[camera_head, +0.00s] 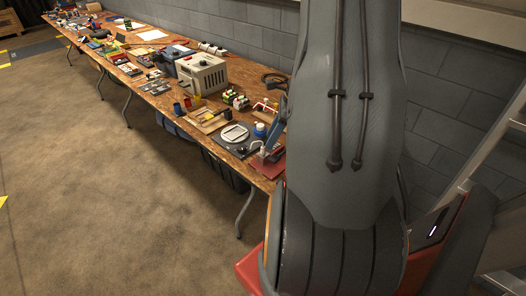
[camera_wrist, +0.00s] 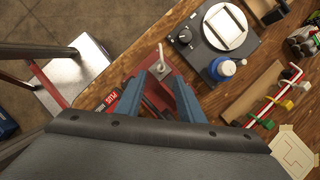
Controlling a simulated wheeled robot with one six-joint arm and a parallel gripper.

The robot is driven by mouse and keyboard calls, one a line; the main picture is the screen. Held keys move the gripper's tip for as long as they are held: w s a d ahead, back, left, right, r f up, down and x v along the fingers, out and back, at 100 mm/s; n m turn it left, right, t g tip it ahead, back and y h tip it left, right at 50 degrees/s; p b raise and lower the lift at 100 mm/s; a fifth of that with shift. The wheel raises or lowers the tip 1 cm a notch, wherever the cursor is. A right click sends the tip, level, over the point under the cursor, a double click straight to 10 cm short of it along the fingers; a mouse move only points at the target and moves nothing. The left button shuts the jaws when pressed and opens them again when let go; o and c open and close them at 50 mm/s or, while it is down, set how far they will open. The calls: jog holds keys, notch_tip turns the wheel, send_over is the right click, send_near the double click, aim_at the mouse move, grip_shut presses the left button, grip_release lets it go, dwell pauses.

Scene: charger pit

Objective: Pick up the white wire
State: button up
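A thin white piece, which looks like the white wire (camera_wrist: 160,52), stands up from a small pale block on a dark red board (camera_wrist: 177,85) near the table edge in the wrist view. In the head view the red board (camera_head: 268,165) is at the near end of the table, with a small white part on it. My gripper (camera_wrist: 156,82) is open, its two blue fingers apart and pointing at the board. The white piece shows beyond and between the fingertips, and I see no contact. In the head view my gripper (camera_head: 274,128) is partly hidden behind my arm.
A dark device with a white round plate (camera_wrist: 225,28) and a blue-white bottle (camera_wrist: 222,68) stand to the right. A wooden holder (camera_wrist: 250,97) with red, white and coloured parts lies farther right. Many items line the long table (camera_head: 165,103). Floor (camera_head: 110,200) is open at left.

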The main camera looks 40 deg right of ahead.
aim_at(263, 153)
jog(key=shift+p+x, duration=0.65)
jog(key=shift+x, duration=2.05)
jog(key=shift+w, duration=0.1)
grip_shut()
